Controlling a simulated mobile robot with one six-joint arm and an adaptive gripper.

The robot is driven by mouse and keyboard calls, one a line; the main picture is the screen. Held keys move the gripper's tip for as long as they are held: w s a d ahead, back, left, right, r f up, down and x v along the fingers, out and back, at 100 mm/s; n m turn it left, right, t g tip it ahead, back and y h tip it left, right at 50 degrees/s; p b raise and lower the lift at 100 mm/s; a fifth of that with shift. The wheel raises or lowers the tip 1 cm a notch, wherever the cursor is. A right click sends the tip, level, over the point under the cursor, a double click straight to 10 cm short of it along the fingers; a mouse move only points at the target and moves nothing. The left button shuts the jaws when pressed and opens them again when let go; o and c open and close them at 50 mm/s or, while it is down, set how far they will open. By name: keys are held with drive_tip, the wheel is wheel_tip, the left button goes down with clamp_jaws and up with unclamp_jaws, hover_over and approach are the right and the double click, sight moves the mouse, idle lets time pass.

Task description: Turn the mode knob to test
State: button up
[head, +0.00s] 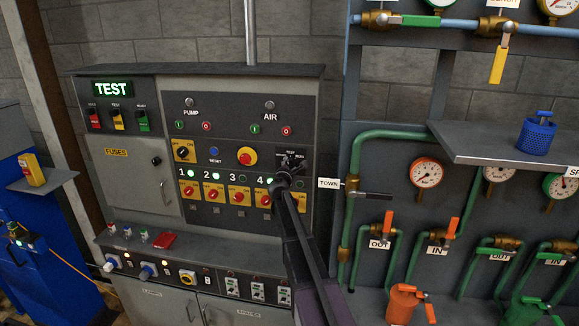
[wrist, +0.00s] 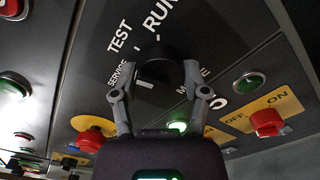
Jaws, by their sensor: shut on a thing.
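The mode knob (wrist: 158,72) is black and sits on a dark plate lettered SERVICE, TEST, RUN and MODE in the wrist view. My gripper (wrist: 161,82) has one finger on each side of the knob and is shut on it. A short white mark shows on the knob's near side, toward the SERVICE side; I cannot tell exactly which label it lines up with. In the head view my gripper (head: 284,175) is at the mode plate (head: 293,158), right of the yellow-backed red knob, and hides most of the knob.
A lit green TEST sign (head: 111,89) is at the cabinet's upper left. A red emergency button (head: 247,156) is left of the mode plate. Several red switches on yellow plates (head: 238,195) sit below. Green pipes and a valve handle (head: 371,195) are close on the right.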

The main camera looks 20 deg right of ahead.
drive_tip(key=shift+m, duration=1.1)
drive_tip(key=shift+w, duration=0.1)
drive_tip(key=o, duration=1.1)
drive_tip(key=shift+d, duration=0.1)
drive_tip(key=shift+o, duration=0.2)
drive_tip(key=v, duration=1.2)
